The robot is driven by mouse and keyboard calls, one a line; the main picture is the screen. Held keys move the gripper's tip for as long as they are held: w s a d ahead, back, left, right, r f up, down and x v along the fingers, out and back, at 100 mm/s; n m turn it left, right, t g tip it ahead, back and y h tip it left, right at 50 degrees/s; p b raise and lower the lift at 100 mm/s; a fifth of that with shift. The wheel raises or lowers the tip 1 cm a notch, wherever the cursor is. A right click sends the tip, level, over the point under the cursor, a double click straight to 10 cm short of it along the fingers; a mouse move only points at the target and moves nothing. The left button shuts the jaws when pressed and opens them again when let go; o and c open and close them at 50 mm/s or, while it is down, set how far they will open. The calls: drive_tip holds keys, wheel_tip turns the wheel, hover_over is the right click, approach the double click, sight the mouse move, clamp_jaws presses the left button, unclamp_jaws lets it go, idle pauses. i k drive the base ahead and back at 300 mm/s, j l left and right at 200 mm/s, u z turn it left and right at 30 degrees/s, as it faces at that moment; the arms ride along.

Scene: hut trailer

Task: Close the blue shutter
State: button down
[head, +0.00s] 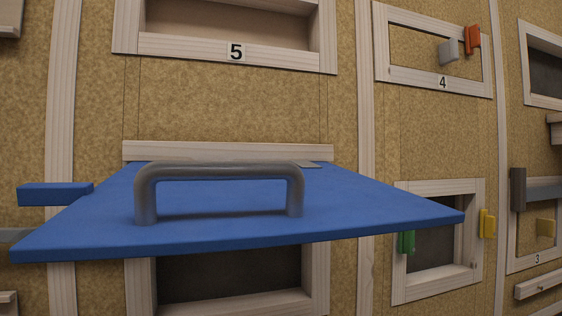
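The blue shutter (345,209) is a flat panel sticking out from the wall toward me, roughly level. Its far edge meets a pale wooden strip (230,151) on the wall. A grey bar handle (222,170) stands on its upper face. A small blue tab (55,194) shows to the left of the shutter. Below the panel a wooden-framed opening (316,283) with a dark inside is partly visible; the panel hides its upper part. My gripper is not in view.
A framed recess marked 5 (224,50) is above. A frame marked 4 (433,83) holds grey and orange blocks. Lower right is an open frame (399,285) with green (406,243) and yellow (487,223) pieces. A grey bar (540,190) is at far right.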

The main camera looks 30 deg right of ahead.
sight(164, 208)
drive_tip(key=i+j+u, duration=0.15)
drive_tip(key=j+u, duration=0.25)
drive_tip(key=i+j+u, duration=0.2)
drive_tip(key=j+u, duration=0.15)
drive_tip(key=i+j+u, duration=0.25)
drive_tip(key=u, duration=0.15)
drive_tip(key=j, duration=0.15)
